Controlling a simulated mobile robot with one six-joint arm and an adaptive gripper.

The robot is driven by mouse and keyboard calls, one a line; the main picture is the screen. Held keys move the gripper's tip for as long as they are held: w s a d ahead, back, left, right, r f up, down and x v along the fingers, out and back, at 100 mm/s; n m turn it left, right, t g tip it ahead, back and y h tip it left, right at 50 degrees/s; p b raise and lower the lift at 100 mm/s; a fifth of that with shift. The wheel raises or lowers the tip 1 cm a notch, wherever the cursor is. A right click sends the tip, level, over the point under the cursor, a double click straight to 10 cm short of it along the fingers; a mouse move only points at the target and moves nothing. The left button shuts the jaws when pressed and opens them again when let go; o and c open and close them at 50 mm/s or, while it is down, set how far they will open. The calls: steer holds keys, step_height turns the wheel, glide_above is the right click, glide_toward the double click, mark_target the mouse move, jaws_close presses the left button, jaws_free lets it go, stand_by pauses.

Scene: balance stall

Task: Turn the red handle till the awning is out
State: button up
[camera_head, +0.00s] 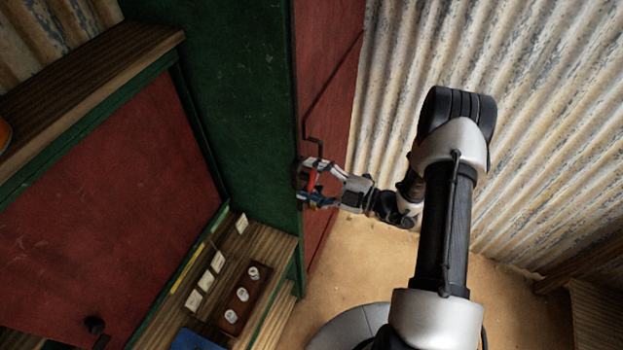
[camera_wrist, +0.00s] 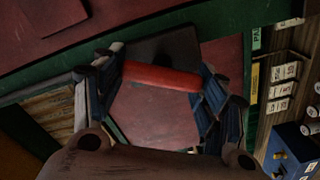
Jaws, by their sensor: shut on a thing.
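The red handle (camera_wrist: 162,77) lies between the fingers of my gripper (camera_wrist: 160,85) in the wrist view, spanning from one fingertip to the other. My gripper is shut on it. In the head view the red handle (camera_head: 312,180) shows as a small red piece between the fingers of my gripper (camera_head: 308,184), beside the edge of the green and red stall post. A thin dark crank rod (camera_head: 313,138) runs up from near the handle along the red panel. The awning cannot be made out in either view.
A wooden counter (camera_head: 270,240) with a tray of small white-topped items (camera_head: 237,305) and white cards (camera_head: 205,281) is at lower left. A blue box (camera_wrist: 290,150) shows in the wrist view. A corrugated metal wall (camera_head: 560,120) stands at right, with bare ground below.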

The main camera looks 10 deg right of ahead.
steer(key=o, duration=1.1)
steer(key=v, duration=1.2)
